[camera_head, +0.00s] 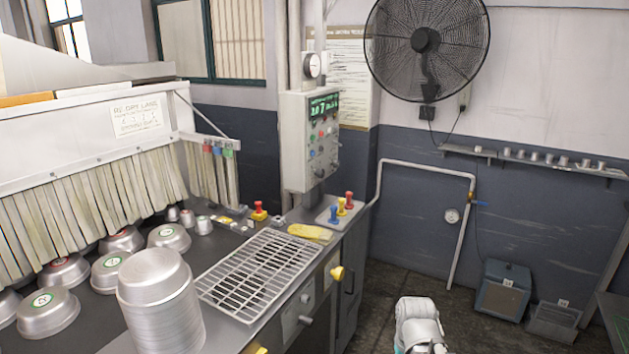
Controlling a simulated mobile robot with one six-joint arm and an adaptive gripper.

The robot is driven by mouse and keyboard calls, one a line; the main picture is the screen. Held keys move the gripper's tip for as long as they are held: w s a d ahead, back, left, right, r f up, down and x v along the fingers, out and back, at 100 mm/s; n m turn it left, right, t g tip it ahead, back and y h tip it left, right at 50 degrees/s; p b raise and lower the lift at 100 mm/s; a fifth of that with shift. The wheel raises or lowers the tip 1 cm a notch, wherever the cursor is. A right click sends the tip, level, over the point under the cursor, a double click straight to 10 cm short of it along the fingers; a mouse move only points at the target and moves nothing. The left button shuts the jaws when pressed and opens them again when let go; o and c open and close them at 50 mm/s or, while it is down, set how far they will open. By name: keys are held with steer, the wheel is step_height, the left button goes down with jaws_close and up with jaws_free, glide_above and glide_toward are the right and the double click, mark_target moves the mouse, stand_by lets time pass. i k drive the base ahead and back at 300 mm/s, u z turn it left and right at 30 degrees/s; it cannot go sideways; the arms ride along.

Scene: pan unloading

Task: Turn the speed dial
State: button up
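A grey control box (309,140) hangs on the wall side at the far end of the work table. It has a green lit display (324,104), several coloured buttons and small dark knobs. The speed dial cannot be told apart from these controls at this size. A yellow knob (337,272) and grey handles show on the table's front side. A white and grey part of my arm shows at the bottom edge, well apart from the control box. My gripper is not in view.
A stack of metal pans (160,306) stands at the table's near edge beside a wire rack (258,274). A pipe (430,168) and blue-grey boxes (503,290) flank open floor.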

mark_target(320, 172)
steer(key=k, duration=0.1)
steer(key=u, duration=0.4)
steer(key=i, duration=1)
steer(key=z, duration=0.05)
